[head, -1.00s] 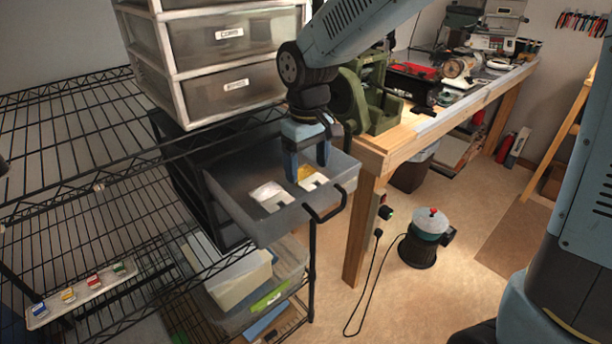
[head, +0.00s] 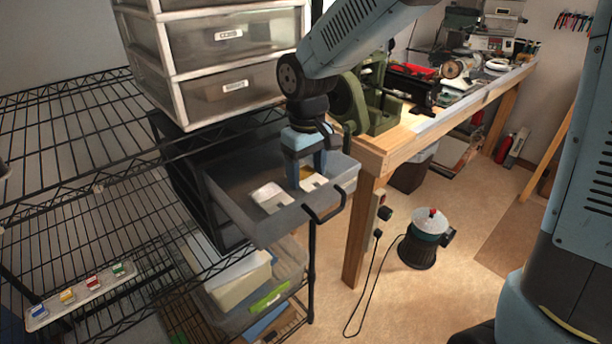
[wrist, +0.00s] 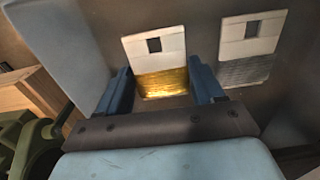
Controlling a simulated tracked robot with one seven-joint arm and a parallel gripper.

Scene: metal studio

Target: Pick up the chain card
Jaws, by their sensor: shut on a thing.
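Two white cards with square holes lie in the open grey drawer (head: 270,232). One card (wrist: 156,47) has a gold chain wrapped round its lower part. The other card (wrist: 251,38), to its right in the wrist view, has a silver-grey chain; in the head view it is the left one (head: 270,195). My gripper (head: 307,178) points down into the drawer, its fingers (wrist: 161,75) on either side of the gold chain card and shut on it. The contact itself is hard to see. In the head view the fingers hide most of that card.
A wooden workbench (head: 400,150) with a green machine (head: 372,105) stands just right. White-framed drawers (head: 225,60) rise behind left. A wire shelf (head: 80,160) lies left, with a small tray (head: 80,298) below.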

